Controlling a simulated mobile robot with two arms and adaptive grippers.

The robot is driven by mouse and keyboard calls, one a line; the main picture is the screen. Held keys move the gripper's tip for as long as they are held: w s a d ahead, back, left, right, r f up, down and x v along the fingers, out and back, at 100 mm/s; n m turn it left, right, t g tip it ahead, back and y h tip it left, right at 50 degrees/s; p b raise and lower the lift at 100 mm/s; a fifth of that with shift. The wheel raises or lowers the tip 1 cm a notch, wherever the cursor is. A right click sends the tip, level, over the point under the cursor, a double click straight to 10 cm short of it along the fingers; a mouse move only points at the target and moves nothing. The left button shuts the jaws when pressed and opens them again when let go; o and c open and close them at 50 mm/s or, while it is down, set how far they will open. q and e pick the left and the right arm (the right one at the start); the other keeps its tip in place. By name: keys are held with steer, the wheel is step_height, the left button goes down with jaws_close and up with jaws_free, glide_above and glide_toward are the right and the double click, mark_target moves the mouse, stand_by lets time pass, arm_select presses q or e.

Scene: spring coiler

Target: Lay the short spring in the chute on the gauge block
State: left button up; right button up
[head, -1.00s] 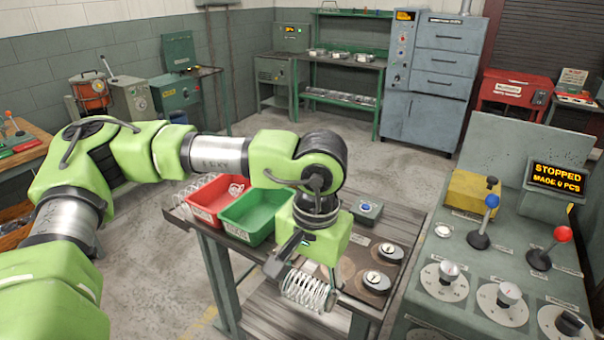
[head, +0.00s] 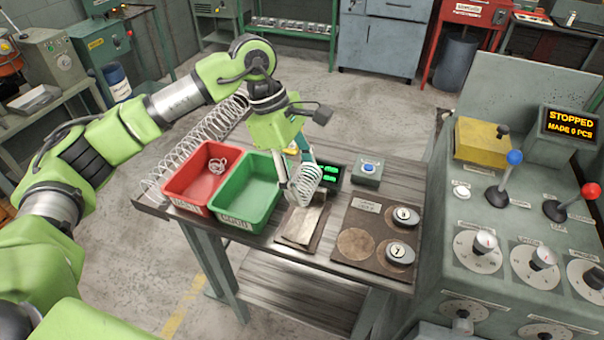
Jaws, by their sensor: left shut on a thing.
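My left gripper (head: 296,178) is shut on the short spring (head: 308,179), a small bright wire coil. It holds the spring tilted, just above and behind a flat grey-brown block (head: 302,222) on the bench, which looks like the gauge block. The chute's shape is hard to make out, and I cannot tell whether the spring touches anything. A small display with green digits (head: 331,174) stands right behind the spring, partly hidden by it. My right gripper is not in view.
A green tray (head: 226,220) and a red tray (head: 180,192) with a small coil inside stand left of the block. A long spring (head: 205,125) lies behind them. A blue-button box (head: 368,170) and a board with numbered weights (head: 352,222) are to the right.

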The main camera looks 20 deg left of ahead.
arm_select(q)
steer(key=shift+w+a+f, duration=0.1)
steer(key=shift+w+f, duration=0.15)
steer(key=shift+f+b, duration=0.6)
steer(key=shift+f, duration=0.3)
step_height(320, 180, down, 6)
steer(key=b, duration=0.3)
steer(key=shift+f, duration=0.1)
steer(key=shift+f+b, duration=0.6)
steer(key=shift+b, duration=0.05)
steer(key=shift+f, duration=0.1)
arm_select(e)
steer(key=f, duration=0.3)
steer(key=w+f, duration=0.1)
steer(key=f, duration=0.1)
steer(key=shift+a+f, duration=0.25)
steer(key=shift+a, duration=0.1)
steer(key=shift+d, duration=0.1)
arm_select(q)
steer(key=o, duration=1.2)
